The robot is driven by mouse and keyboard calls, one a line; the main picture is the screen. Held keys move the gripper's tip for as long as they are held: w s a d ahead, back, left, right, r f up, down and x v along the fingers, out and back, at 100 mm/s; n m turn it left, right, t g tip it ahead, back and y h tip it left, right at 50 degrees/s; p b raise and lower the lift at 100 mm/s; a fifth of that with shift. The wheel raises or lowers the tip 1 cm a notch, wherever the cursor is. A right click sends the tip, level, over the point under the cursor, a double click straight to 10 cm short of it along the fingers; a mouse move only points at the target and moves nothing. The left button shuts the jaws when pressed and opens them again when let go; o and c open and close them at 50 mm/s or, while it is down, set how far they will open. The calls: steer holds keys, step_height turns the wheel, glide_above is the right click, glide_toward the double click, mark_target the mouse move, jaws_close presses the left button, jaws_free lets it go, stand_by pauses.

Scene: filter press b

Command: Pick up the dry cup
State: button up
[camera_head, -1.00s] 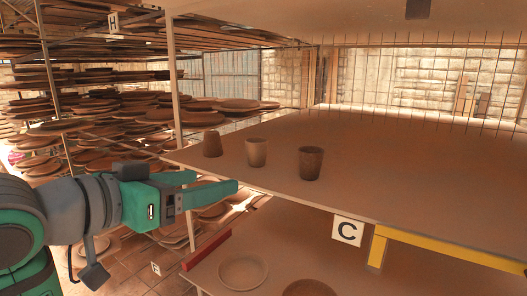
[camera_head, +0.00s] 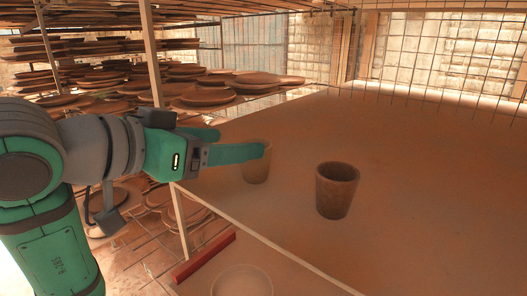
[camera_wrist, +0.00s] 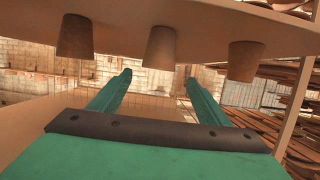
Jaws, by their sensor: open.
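Cups stand on a broad tan shelf (camera_head: 420,170). A paler cup (camera_head: 257,172) is partly hidden behind my near finger. A darker brown cup (camera_head: 337,190) stands upright to its right. In the wrist view, where the scene looks upside down, there are three: the darker cup (camera_wrist: 75,37) at left, the paler cup (camera_wrist: 160,55) in the middle and a third cup (camera_wrist: 244,60) at right. The third is hidden in the head view. My gripper (camera_head: 243,143) is open and empty, pointing toward the paler cup, which appears between the fingertips in the wrist view (camera_wrist: 157,77).
Racks of stacked clay plates (camera_head: 205,92) stand behind and left of my arm. A red bar (camera_head: 205,257) and a round dish (camera_head: 242,281) lie lower, below the shelf edge. The shelf right of the darker cup is clear.

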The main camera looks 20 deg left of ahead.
mark_target(267, 144)
steer(key=x, duration=0.6)
steer(key=shift+w, duration=0.15)
steer(key=shift+w+d+f, duration=0.2)
steer(key=shift+w+d, duration=0.05)
steer(key=shift+d, duration=0.05)
steer(key=shift+f+x, duration=0.15)
steer(key=shift+x, duration=0.85)
steer(key=shift+f+x, duration=0.15)
steer(key=shift+x, duration=0.8)
steer(key=shift+c, duration=0.6)
steer(key=shift+d, duration=0.1)
steer(key=c, duration=1)
